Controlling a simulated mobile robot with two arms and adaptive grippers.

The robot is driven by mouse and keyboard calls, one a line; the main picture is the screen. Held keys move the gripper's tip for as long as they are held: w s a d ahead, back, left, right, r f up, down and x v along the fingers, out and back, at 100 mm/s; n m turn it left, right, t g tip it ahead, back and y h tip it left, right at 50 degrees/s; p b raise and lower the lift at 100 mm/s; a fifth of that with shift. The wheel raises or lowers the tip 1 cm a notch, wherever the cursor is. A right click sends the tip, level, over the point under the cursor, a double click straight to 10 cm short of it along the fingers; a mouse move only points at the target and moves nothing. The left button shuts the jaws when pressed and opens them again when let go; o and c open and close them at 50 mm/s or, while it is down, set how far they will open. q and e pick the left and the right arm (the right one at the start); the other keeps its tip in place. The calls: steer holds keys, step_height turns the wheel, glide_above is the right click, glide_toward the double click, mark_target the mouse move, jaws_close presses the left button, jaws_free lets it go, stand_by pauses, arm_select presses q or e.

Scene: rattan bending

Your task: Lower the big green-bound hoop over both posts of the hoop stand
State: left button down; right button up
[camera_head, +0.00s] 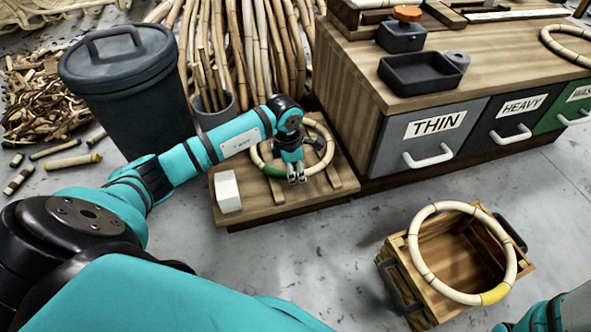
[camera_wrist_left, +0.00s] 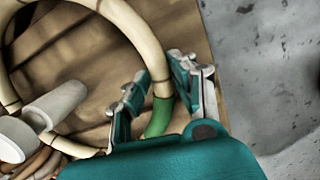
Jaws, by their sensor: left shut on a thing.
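The big green-bound hoop (camera_head: 332,150) is a pale rattan ring with a green binding (camera_wrist_left: 159,117), over a low wooden platform (camera_head: 240,212). My left gripper (camera_head: 297,178) is at its near side in the head view. In the left wrist view the gripper (camera_wrist_left: 163,88) has one finger on each side of the rim by the green binding, shut on it. Two pale posts (camera_wrist_left: 57,104) show at the left of the wrist view, overlapping the hoop's outline; whether the hoop is around both I cannot tell. In the head view my arm hides part of the hoop. My right gripper is out of view.
A white block (camera_head: 228,191) sits at the platform's left corner. A dark lidded bin (camera_head: 132,105) stands left, the drawer bench (camera_head: 350,90) right. A wooden crate (camera_head: 432,300) has a yellow-bound hoop (camera_head: 421,262) on top. Grey floor lies clear between platform and crate.

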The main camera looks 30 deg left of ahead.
arm_select(q)
steer(key=c, duration=1)
jaws_free()
